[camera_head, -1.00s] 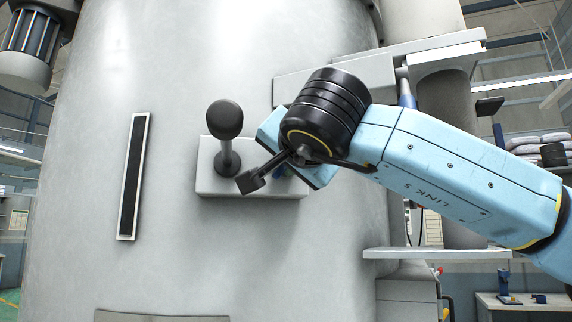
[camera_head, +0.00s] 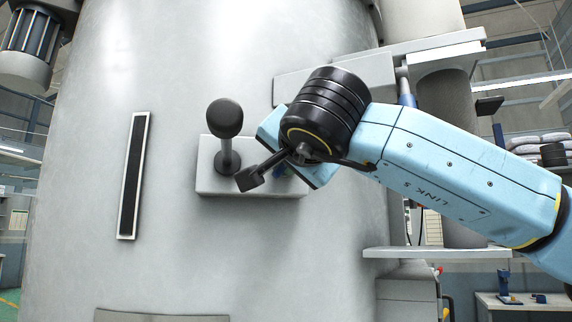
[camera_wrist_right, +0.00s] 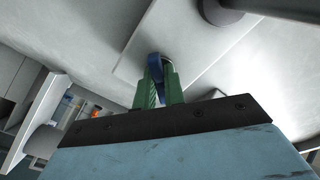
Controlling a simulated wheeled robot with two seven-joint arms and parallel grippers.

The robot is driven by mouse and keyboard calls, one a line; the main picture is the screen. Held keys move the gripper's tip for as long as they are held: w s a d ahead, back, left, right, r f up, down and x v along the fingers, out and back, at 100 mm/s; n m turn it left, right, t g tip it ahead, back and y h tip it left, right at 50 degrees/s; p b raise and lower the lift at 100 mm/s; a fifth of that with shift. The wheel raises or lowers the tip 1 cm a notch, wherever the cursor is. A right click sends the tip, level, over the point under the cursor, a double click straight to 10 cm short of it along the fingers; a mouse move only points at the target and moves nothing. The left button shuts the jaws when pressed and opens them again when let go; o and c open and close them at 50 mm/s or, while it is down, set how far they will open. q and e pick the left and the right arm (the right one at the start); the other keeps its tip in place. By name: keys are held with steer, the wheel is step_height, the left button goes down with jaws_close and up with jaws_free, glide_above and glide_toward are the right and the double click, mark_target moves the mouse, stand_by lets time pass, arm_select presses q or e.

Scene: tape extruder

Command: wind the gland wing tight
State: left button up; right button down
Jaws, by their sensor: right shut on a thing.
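The gland wing is a small blue part (camera_wrist_right: 156,66) between the green fingers of my right gripper (camera_wrist_right: 159,80) in the right wrist view. The fingers are shut on it, one on each side, against a pale plate. There my right wrist and arm cover most of the fingers and wing. How far the wing is turned cannot be told. My left gripper is not in view.
A black ball-topped lever (camera_head: 225,120) stands on the pale mounting block (camera_head: 212,180), close left of my right wrist. A dark slotted strip (camera_head: 132,177) is on the big grey vessel (camera_head: 80,220) further left. A ledge (camera_head: 432,254) juts out below my right arm.

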steer(key=shift+f+m+b, duration=0.1)
steer(key=shift+m+b, duration=0.75)
steer(key=shift+m, duration=0.35)
steer(key=shift+m+b, duration=0.45)
steer(key=shift+m, duration=0.65)
